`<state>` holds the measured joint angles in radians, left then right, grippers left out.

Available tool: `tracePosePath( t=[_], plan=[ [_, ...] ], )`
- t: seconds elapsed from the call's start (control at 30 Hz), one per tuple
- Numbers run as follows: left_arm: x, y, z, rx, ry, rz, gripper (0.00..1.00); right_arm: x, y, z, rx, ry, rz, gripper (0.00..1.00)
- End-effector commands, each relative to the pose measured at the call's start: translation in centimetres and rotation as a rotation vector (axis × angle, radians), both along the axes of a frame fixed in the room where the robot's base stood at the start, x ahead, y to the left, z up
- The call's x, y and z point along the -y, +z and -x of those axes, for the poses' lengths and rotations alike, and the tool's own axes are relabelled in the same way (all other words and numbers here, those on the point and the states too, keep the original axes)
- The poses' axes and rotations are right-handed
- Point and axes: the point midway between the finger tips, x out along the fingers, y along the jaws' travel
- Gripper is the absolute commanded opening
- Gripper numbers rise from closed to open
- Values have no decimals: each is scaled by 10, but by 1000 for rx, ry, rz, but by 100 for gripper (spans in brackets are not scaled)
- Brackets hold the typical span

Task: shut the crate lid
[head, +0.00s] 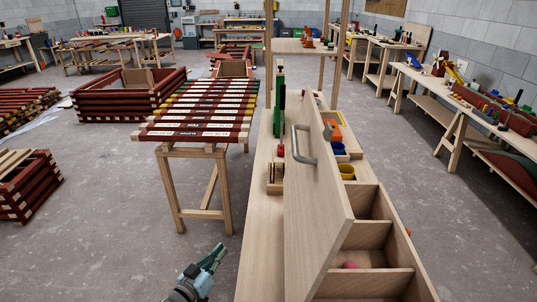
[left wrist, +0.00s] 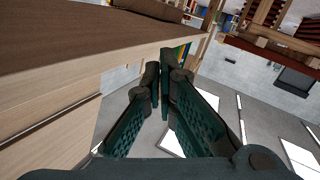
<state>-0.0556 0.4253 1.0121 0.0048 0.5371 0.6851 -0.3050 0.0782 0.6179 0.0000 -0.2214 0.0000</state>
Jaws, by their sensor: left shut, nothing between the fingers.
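The crate (head: 372,284) is a long pale wooden box with several open compartments, at the lower right of the head view. Its lid (head: 313,215) is a pale wooden panel standing steeply tilted along the crate's left side, so the compartments are uncovered. A grey metal bar handle (head: 303,145) is fixed to the lid. My left gripper (head: 218,252) is shut and empty, low in the head view, left of the lid and apart from it. Its closed fingers (left wrist: 164,62) show in the left wrist view beside a wooden surface. My right gripper is not in view.
A stand with painted battens (head: 200,115) is left of the bench. Stacked red battens (head: 27,187) lie farther left. The grey floor (head: 110,240) between is clear.

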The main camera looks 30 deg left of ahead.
Motion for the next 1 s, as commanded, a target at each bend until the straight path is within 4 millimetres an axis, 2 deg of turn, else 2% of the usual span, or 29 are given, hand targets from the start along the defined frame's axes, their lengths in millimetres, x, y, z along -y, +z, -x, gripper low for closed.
tracePosePath(
  t=[0.03,0.07,0.1,0.13,0.2,0.3,0.4,0.47,0.67,0.9,1.0],
  plan=[
    [0,65,-25,201,-82,44,0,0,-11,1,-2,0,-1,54],
    [4,108,-33,321,-150,79,0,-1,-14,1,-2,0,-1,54],
    [12,162,-36,466,-255,122,0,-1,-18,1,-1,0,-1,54],
    [20,200,-32,562,-342,152,0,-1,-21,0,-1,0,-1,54],
    [39,270,-13,738,-552,204,0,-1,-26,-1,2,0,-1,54],
    [61,329,22,873,-808,242,0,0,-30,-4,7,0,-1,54],
    [72,353,43,918,-943,257,0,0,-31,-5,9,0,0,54],
    [75,360,46,926,-968,261,0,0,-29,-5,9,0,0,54],
    [94,384,38,928,-967,263,0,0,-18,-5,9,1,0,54],
    [126,422,22,927,-964,263,0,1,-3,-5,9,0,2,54],
    [140,432,16,927,-962,266,0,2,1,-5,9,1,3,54]
  ],
)
